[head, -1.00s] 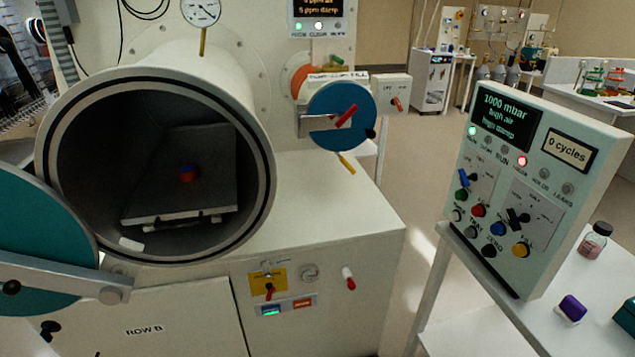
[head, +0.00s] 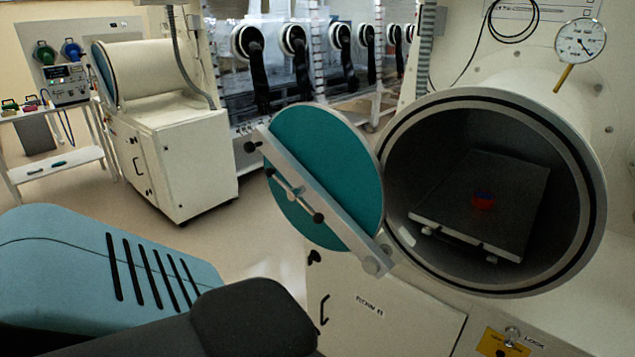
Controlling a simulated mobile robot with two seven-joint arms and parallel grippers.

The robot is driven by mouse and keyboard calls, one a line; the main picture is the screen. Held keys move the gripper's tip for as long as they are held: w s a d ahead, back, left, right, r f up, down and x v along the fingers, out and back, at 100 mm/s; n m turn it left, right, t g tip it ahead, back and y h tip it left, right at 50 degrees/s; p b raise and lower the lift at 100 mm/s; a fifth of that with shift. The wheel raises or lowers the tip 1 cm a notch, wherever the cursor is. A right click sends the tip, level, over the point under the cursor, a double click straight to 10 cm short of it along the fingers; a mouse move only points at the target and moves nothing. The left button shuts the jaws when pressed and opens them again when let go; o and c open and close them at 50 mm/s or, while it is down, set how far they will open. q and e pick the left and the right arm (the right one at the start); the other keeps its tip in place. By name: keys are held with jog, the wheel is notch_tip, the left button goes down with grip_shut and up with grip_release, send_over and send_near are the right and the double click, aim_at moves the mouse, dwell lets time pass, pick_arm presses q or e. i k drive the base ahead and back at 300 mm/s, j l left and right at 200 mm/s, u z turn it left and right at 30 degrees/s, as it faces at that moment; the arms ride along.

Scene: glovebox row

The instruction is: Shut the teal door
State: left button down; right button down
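The teal door (head: 325,168) is a round disc with a grey metal bar (head: 325,200) and dark knobs across its face. It stands swung open to the left of the round chamber opening (head: 400,120), joined near the opening's lower left rim. Part of my arm fills the lower left of the view. Neither of my grippers shows.
A cream cabinet (head: 380,310) stands under the chamber, with a yellow lock plate (head: 503,345). A pressure gauge (head: 580,42) sits above the opening. Another cream chamber unit (head: 180,160) and a cart (head: 60,160) stand at the back left. Floor between them and the door is clear.

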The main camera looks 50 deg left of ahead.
aim_at(312, 146)
jog(key=u, duration=1.75)
